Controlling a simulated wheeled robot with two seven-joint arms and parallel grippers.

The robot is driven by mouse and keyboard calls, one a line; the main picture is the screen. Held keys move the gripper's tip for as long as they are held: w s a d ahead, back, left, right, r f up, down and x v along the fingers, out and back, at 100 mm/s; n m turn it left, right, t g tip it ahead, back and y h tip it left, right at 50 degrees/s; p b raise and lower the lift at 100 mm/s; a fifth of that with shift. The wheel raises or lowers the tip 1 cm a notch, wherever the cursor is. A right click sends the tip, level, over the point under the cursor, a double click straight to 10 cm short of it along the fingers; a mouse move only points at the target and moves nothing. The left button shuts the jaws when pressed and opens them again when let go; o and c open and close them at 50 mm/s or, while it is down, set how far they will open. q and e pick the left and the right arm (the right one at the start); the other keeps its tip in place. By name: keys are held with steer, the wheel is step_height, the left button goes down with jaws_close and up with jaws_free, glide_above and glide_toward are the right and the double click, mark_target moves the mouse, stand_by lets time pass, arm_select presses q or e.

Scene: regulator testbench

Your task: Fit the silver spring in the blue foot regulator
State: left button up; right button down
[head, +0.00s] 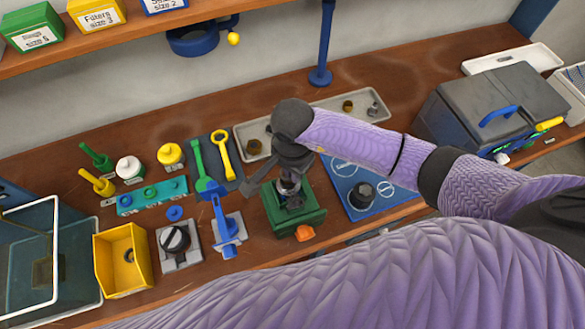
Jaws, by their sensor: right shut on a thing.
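My right gripper (288,190) points down over a green block-like fixture (311,219) at the middle of the bench. It is shut on a small silver piece (288,186), which shows partly between the fingers and may be the silver spring. Its lower end is hidden, so I cannot tell whether it is seated in anything. No blue foot shows clearly under the gripper; a regulator held in the fixture would be mostly hidden. A dark round knob-like part (363,194) stands on a blue mat (396,193) to the right. My left gripper is not in view.
A long grey tray (243,142) with small brass parts lies behind the gripper. Green and yellow wrenches (222,150), a blue clamp-like tool (222,222) and a yellow bin (108,277) are to the left. A grey case (490,100) stands right. An orange part (304,233) touches the fixture's front.

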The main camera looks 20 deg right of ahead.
steer(key=shift+f, duration=0.3)
stand_by(0.6)
steer(key=c, duration=0.7)
jaws_free()
steer(key=shift+s+d, duration=0.1)
steer(key=shift+s, duration=0.1)
steer(key=o, duration=0.3)
steer(key=shift+s, duration=0.1)
